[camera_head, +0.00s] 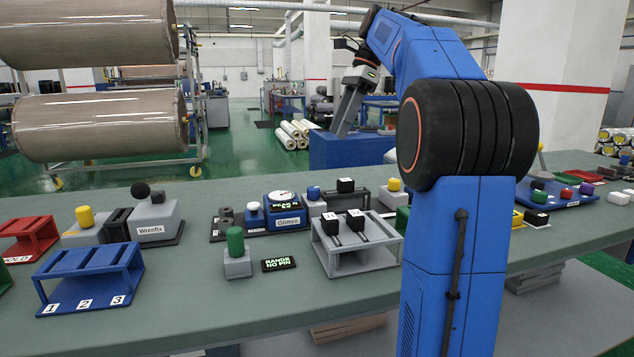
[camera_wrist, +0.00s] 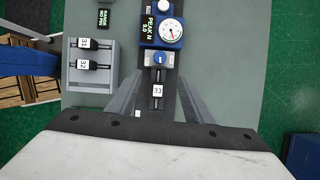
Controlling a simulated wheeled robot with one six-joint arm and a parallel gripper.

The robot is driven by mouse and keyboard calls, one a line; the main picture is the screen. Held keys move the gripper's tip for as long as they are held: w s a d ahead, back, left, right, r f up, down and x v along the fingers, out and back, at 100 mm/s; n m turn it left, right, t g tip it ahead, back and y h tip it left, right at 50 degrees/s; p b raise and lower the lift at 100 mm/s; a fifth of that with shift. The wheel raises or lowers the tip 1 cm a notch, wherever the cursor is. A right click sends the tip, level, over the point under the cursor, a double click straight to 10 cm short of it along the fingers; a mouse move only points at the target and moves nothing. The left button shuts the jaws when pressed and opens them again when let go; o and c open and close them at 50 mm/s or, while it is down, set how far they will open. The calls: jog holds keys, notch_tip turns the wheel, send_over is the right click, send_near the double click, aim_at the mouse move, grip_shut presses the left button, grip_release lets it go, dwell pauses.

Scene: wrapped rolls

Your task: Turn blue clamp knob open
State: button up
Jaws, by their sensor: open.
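The blue clamp knob (camera_head: 313,192) sits on a grey block (camera_head: 317,208) beside the blue Glimco gauge unit (camera_head: 289,222). In the wrist view the knob (camera_wrist: 159,58) is a small blue round top with a pale mark, between the gauge (camera_wrist: 171,32) and a black piece labelled 33 (camera_wrist: 157,90). My gripper (camera_wrist: 161,88) is open and empty, its two grey fingers spread to either side of the strip holding piece 33. The knob lies just beyond the fingertips in that view. In the head view my gripper (camera_head: 345,112) is raised above the table's far side.
The grey rack (camera_head: 360,262) with two black pieces stands nearby, as does a green-knobbed block (camera_head: 236,250). A small display (camera_head: 279,264) reads "RANGE NO PIN". A blue rack (camera_head: 90,275) and the Wrenfix unit (camera_head: 156,222) are at left. My arm hides part of the table.

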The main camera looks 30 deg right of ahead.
aim_at(314, 187)
jog(key=x, duration=1.7)
jog(key=shift+f, duration=0.1)
jog(key=c, duration=1.1)
jog(key=shift+o, duration=0.2)
jog(key=shift+w+n, duration=0.1)
jog(key=shift+n, duration=0.3)
jog(key=shift+w+n+g, duration=0.1)
jog(key=shift+n+g, duration=0.45)
jog(key=shift+n, duration=0.7)
jog(key=shift+w+n+g, duration=0.1)
jog(key=shift+n+g, duration=0.45)
jog(key=shift+n, duration=0.7)
